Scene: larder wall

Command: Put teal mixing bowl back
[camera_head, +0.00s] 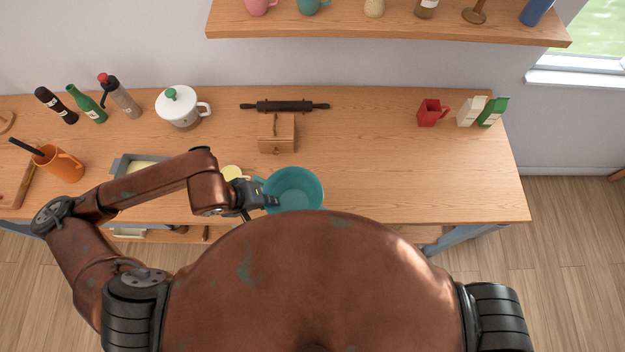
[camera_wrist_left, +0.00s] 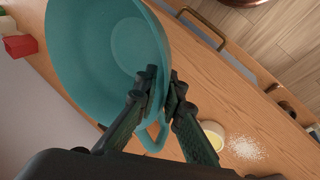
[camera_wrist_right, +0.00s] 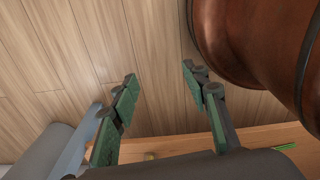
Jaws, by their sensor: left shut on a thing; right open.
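The teal mixing bowl (camera_head: 297,190) is upright at the front edge of the wooden counter in the head view. My left gripper (camera_head: 268,204) is shut on the bowl's left rim. In the left wrist view the fingers of my left gripper (camera_wrist_left: 163,95) pinch the wall of the bowl (camera_wrist_left: 95,50), next to a teal loop at its side. I cannot tell whether the bowl touches the counter. My right gripper (camera_wrist_right: 160,85) is open and empty in the right wrist view, over the floor by the counter edge. It is not seen in the head view.
Behind the bowl are a wooden box (camera_head: 277,136) and a dark rolling pin (camera_head: 285,106). A pale yellow bowl (camera_head: 232,173) is close on the left, with white powder (camera_wrist_left: 246,148) near it. A shelf (camera_head: 380,32) holds several items. The counter (camera_head: 375,165) is clear right of the bowl.

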